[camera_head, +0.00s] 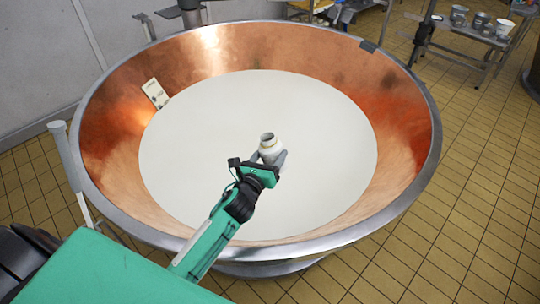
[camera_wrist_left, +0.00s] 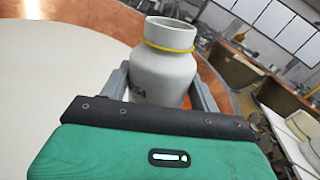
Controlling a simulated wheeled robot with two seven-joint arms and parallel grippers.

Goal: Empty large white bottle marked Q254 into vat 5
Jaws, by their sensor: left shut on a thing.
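The large white bottle (camera_head: 268,146) is held over the white liquid (camera_head: 200,150) in the copper vat. Its open mouth faces up and it looks close to upright. In the left wrist view the bottle (camera_wrist_left: 165,70) shows a yellow ring at its neck and dark marking on its side, only partly readable. My left gripper (camera_head: 271,158) is shut on the bottle, with one finger (camera_wrist_left: 115,80) on each side of it. The copper vat (camera_head: 215,52) has a wide steel rim. No vat number is visible. My right gripper is not in view.
A white label plate (camera_head: 155,93) sits on the vat's inner left wall. A low table with several pots (camera_head: 480,22) stands at the back right. Tiled floor (camera_head: 460,200) lies open to the right of the vat. A grey wall is at the left.

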